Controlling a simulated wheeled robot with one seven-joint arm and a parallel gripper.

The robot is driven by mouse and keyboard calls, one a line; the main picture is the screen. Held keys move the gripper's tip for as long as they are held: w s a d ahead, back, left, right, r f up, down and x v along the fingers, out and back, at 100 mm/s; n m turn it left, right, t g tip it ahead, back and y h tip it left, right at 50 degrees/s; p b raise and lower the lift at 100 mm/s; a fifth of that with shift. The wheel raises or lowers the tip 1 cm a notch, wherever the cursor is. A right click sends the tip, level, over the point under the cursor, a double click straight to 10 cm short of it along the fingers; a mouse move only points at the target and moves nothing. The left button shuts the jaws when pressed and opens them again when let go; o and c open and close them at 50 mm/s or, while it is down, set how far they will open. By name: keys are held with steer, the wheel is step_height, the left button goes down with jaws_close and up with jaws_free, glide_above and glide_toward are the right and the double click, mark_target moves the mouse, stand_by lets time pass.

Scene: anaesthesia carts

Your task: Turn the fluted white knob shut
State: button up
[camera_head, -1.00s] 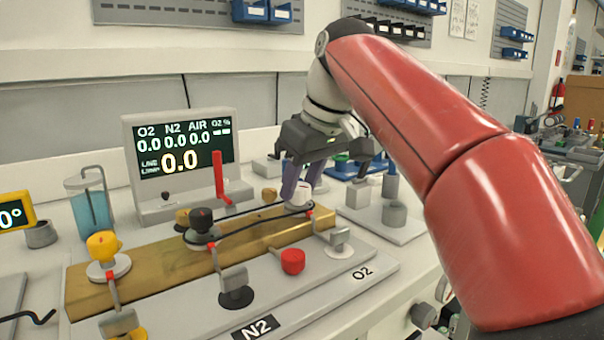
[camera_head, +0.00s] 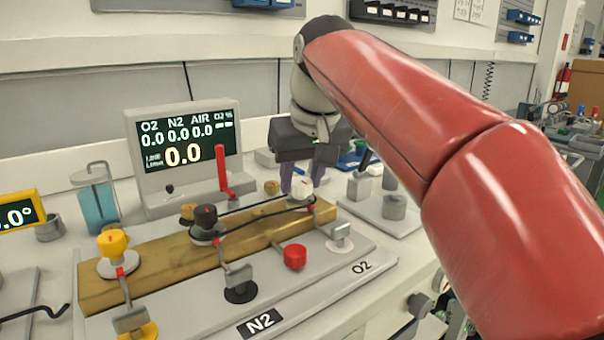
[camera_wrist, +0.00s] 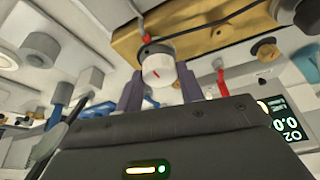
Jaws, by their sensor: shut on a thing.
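The white knob (camera_head: 302,188) stands at the right end of the brass block (camera_head: 150,268), on the O2 side. My gripper (camera_head: 301,182) comes down on it from above and behind, with its purple-grey fingers on both sides of the knob.
A black knob (camera_head: 206,222) and a yellow knob (camera_head: 112,242) stand further left on the block. A black hose runs between the black and white knobs. A red lever (camera_head: 222,170) stands upright before the display (camera_head: 186,145). A red knob (camera_head: 295,256) is in front.

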steer(key=o, duration=1)
steer(key=v, duration=0.7)
steer(key=shift+s+r, duration=0.15)
steer(key=shift+r, duration=0.2)
